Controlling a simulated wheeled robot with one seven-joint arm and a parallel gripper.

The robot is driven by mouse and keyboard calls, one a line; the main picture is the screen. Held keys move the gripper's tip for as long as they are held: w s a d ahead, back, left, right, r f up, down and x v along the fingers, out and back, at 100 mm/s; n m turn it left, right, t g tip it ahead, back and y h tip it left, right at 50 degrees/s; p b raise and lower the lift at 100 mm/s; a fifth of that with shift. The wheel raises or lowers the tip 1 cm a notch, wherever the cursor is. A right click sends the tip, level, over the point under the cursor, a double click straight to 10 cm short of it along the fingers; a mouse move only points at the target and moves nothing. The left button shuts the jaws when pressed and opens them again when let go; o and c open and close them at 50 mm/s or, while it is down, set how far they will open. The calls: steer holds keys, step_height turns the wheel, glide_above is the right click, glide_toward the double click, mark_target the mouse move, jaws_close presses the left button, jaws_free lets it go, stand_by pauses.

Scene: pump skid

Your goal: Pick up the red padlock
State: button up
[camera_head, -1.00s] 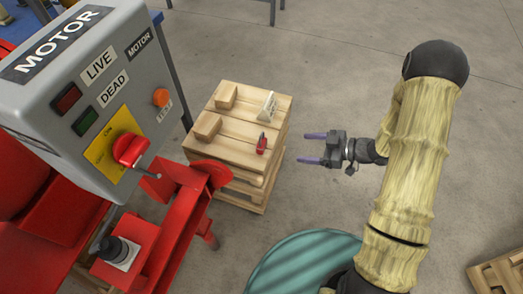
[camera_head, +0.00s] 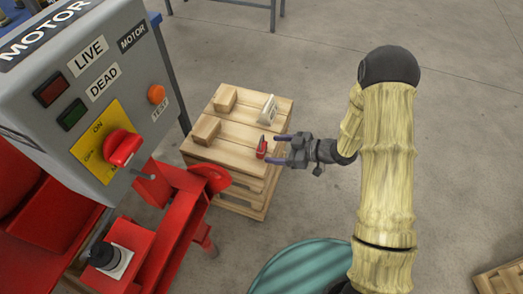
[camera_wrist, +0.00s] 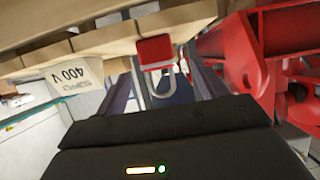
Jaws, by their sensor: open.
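The red padlock (camera_head: 262,147) stands on the right part of the wooden pallet stack (camera_head: 228,150) in the head view. My gripper (camera_head: 277,150) is open, with its two fingers pointing left toward the padlock from the right side. In the wrist view the padlock (camera_wrist: 154,50) shows its red body and a silver shackle, lying between the two finger lines of my gripper (camera_wrist: 160,85). Whether the fingertips reach past the padlock is hard to tell; nothing is gripped.
Wooden blocks (camera_head: 206,130) sit on the stack. A grey motor switch box (camera_head: 95,100) and red machinery (camera_head: 170,200) stand to the left. Open floor lies right.

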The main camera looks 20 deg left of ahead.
mark_target(265, 147)
steer(key=shift+w+a+f, duration=0.1)
steer(key=shift+a+f, duration=0.1)
steer(key=shift+a, duration=0.4)
steer(key=shift+b+x, duration=1.15)
steer(key=shift+x, duration=1.45)
steer(key=shift+w, duration=0.15)
steer(key=shift+r, duration=0.1)
steer(key=c, duration=1.1)
step_height(265, 147, up, 10)
steer(key=p, duration=0.4)
steer(key=shift+c, duration=0.2)
